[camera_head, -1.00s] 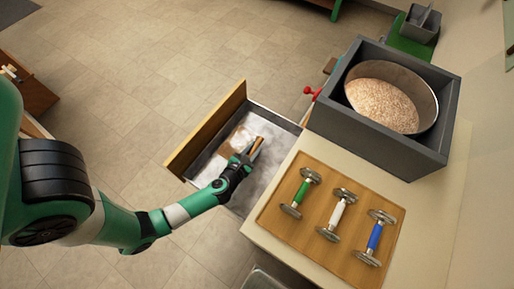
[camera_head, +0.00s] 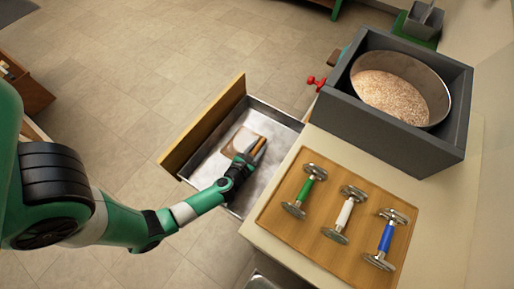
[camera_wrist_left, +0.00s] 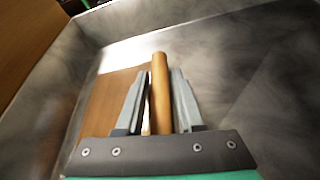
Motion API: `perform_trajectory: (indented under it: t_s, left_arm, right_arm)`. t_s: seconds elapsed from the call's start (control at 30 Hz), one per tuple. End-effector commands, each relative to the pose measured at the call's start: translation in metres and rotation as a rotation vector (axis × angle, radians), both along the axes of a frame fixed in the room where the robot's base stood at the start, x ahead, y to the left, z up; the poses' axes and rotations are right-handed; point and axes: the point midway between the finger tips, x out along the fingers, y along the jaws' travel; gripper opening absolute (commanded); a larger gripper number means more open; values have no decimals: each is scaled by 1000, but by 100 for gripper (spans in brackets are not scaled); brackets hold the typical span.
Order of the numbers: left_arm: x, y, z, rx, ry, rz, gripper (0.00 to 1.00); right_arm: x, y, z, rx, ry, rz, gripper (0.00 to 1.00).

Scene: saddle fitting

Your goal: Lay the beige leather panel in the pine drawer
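The pine drawer (camera_head: 203,127) stands open at the centre of the head view, with a wooden front and a grey metal inside. The beige leather panel (camera_head: 239,143) lies or hangs low over its floor, pale with glare; it shows as a flat brown sheet in the left wrist view (camera_wrist_left: 108,103). My left gripper (camera_head: 260,149) is inside the drawer. Its fingers straddle an orange-brown raised roll (camera_wrist_left: 160,88), seemingly the panel's edge. A thin gap shows beside the left finger, so the grip is unclear. My right gripper is out of view.
Right of the drawer, a wooden tray (camera_head: 292,238) on the counter holds green, white and blue-handled tools. A dark grey box (camera_head: 402,143) holding a bowl of grains (camera_head: 388,97) stands behind it. The drawer's right part is bare.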

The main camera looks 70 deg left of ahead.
Motion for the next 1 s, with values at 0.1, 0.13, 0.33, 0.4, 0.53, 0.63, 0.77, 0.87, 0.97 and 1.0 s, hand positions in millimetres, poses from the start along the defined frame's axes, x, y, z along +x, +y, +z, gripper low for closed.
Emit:
perform_trajectory:
  t_s: [0.1, 0.13, 0.33, 0.4, 0.53, 0.63, 0.77, 0.87, 0.97, 1.0]
  left_arm:
    - [0, 0, 1, 0, 0, 0, 58]
    - [0, 0, 1, 0, 0, 0, 58]
    - [0, 0, 1, 0, 0, 0, 58]
    - [0, 0, 3, 1, -1, 0, 58]
    - [-8, -8, 9, 1, 2, -4, 58]
    - [-24, -21, 18, 1, 3, -5, 58]
    - [-48, -42, 31, 2, 4, -10, 58]
    - [-64, -56, 39, 1, 2, -10, 58]
    - [-74, -65, 43, 1, 2, -8, 58]
    - [-77, -68, 44, 0, 2, -7, 58]
  right_arm:
    - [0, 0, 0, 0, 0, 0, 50]
    - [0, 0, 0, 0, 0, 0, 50]
    - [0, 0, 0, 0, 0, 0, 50]
    - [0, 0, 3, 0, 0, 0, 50]
    - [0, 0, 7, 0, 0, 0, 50]
    - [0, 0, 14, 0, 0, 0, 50]
    - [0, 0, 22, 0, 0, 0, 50]
    - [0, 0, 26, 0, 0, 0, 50]
    - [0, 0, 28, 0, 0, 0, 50]
    - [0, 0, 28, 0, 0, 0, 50]
